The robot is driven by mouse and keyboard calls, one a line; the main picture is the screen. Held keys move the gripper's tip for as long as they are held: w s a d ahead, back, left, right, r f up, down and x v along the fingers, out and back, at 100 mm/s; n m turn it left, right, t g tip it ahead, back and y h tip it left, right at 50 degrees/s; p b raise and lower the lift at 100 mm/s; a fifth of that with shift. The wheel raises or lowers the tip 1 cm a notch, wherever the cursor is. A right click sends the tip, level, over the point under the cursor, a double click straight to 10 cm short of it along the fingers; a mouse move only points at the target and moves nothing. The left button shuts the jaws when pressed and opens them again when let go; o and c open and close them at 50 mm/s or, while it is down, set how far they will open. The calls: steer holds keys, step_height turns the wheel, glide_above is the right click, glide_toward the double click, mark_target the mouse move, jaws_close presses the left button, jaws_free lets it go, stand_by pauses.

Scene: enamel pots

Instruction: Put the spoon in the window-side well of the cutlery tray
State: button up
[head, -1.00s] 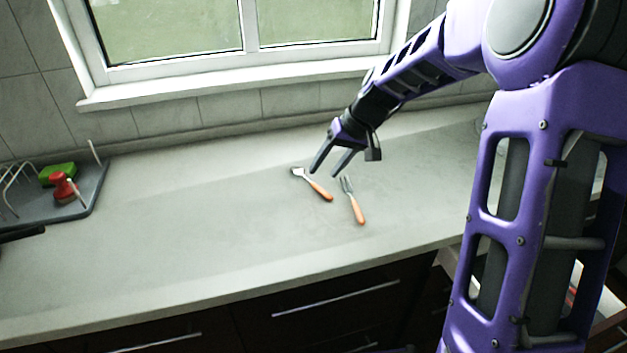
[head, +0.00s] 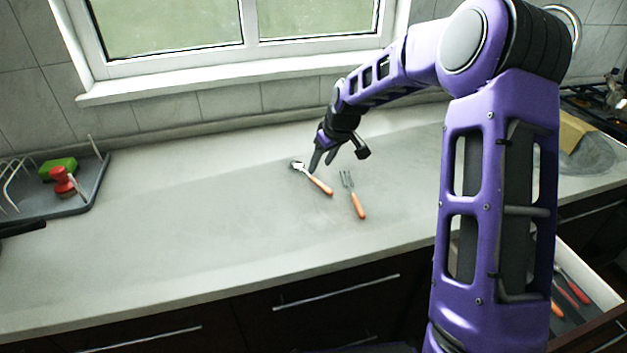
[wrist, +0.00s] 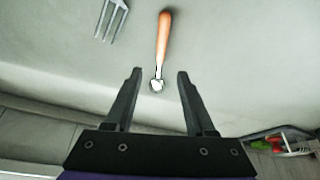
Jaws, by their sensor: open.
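The spoon (head: 321,185), with an orange handle and a metal bowl, lies on the worktop below the window. It also shows in the wrist view (wrist: 163,40), bowl end towards me. My gripper (head: 322,162) is open just above the spoon's bowl end. In the wrist view the spoon lies lengthwise between the lines of my two fingers (wrist: 159,74), with its bowl in the gap; I cannot tell the exact height. The open drawer (head: 592,272) at the lower right holds cutlery with red and orange handles. The tray's wells are mostly hidden behind my arm.
A fork (head: 353,196) with an orange handle lies just right of the spoon. A grey drainer tray (head: 88,195) with a green sponge (head: 58,168) and red brush (head: 62,182) stands at the left. The worktop between is clear.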

mark_target(314, 178)
steer(key=shift+x, duration=2.95)
steer(key=shift+f+b, duration=0.2)
steer(key=shift+b, duration=0.1)
jaws_close()
